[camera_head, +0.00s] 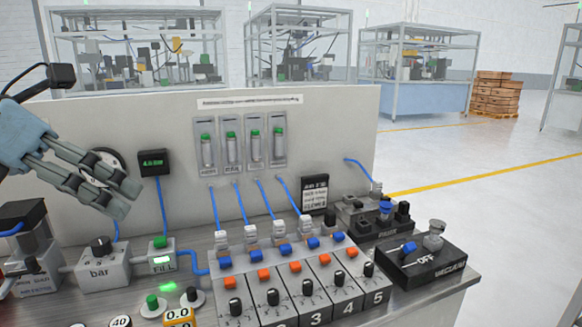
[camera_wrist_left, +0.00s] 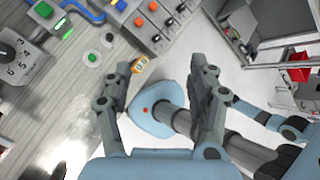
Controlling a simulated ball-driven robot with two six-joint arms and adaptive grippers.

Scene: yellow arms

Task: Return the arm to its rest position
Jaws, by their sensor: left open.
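My left gripper (camera_head: 128,197) comes in from the left in the head view, raised in front of the panel (camera_head: 345,130) and above the left part of the bench. Its two fingers are apart with nothing between them. In the left wrist view, the open fingers (camera_wrist_left: 165,85) stand on either side of a light-blue and dark-grey link of my own body, which lies beyond them. The fingers partly cover a round gauge on the panel in the head view. My right gripper does not show in the head view.
Below the gripper, the bench holds a bar regulator (camera_head: 103,265), a FILL block (camera_head: 162,262) and small buttons. Numbered switch modules (camera_head: 300,290) and a VACUUM box (camera_head: 425,265) stand to the right. Blue tubes run up the panel. Open air surrounds the gripper's right side.

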